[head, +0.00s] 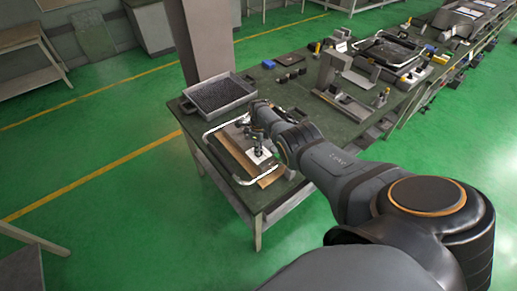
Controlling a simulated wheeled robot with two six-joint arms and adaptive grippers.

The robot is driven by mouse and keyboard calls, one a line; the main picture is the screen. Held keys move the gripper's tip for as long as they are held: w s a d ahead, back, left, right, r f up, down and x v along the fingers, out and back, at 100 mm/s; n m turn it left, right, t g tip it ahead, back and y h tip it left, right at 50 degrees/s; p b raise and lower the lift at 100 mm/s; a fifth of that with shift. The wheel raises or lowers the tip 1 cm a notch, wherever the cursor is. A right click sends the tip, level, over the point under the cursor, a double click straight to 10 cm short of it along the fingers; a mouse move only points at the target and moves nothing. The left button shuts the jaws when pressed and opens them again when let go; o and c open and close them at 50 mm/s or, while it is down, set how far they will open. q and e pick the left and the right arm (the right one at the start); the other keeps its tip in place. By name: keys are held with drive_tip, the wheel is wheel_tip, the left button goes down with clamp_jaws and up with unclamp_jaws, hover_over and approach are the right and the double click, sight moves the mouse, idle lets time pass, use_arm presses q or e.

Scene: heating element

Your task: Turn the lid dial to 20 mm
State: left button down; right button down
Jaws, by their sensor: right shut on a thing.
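My right arm reaches across the bench. Its gripper (258,150) points down at a small white plate (266,156) on a brown board (236,153). The gripper is shut on a small dark part at this plate, which appears to be the lid dial. The fingers and wrist hide most of the dial, and its scale and setting are too small to read. A pale bent tube, apparently the heating element (207,132), loops around the board. My left gripper is not in view.
A grey tray (187,105) of dark material stands behind the board. Small dark blocks (291,77), a grey upright fixture (327,70) and another framed station (388,53) stand farther along the bench. The bench's near edge is close to the board.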

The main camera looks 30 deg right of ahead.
idle(0.3)
drive_tip(key=c, duration=1.4)
unclamp_jaws()
drive_tip(key=shift+o, duration=0.2)
drive_tip(key=shift+r, duration=0.1)
wheel_tip(320, 180, up, 12)
drive_tip(key=shift+f, duration=0.2)
